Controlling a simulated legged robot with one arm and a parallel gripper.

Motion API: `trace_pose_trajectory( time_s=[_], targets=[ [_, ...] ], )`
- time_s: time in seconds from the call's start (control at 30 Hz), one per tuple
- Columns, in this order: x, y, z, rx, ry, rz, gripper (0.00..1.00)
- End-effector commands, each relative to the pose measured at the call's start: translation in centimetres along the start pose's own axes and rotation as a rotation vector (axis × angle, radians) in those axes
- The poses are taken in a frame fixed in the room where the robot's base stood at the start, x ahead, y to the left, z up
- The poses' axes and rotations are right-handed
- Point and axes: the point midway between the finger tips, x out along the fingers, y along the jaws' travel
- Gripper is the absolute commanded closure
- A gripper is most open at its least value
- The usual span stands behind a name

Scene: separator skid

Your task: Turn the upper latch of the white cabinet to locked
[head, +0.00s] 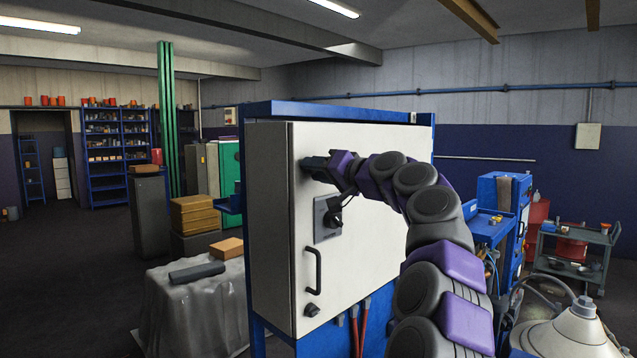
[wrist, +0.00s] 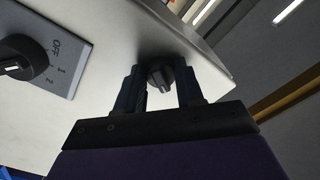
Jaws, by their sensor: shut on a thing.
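The white cabinet (head: 372,245) stands in front of me, its door facing me. In the head view my arm reaches across to the upper left of the door, and my gripper (head: 312,165) is against the door there, covering the upper latch. In the wrist view the upper latch (wrist: 161,76) is a dark round knob with a raised grip, between the two fingers of my gripper (wrist: 160,88), which is shut on it. The latch's exact angle is hard to read. The lower latch (head: 311,310) is a dark knob near the door's bottom left corner.
A rotary switch (head: 330,217) on a grey plate sits below my gripper; its plate shows OFF, 1 and 2 in the wrist view (wrist: 52,58). A black door handle (head: 314,270) is lower down. A draped table (head: 190,305) stands left, a cart (head: 572,262) right.

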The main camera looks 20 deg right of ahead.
Motion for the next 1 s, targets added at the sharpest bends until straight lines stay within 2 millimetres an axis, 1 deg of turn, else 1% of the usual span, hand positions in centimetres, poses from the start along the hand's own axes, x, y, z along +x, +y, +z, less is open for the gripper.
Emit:
trace_pose_trajectory(
  time_s=[0.03, 0.4, 0.6, 0.8, 1.0],
  targets=[
    [0.39, 0.76, 0.63, -0.043, -0.011, 0.008, 0.93],
    [0.28, 0.93, 0.27, -0.389, -0.01, 0.009, 0.94],
    [0.15, 0.86, 0.08, -0.547, -0.008, 0.007, 0.94],
    [0.13, 0.83, 0.02, -0.666, -0.008, 0.006, 0.93],
    [0.06, 0.72, -0.08, -0.736, -0.005, 0.003, 0.93]
  ],
)
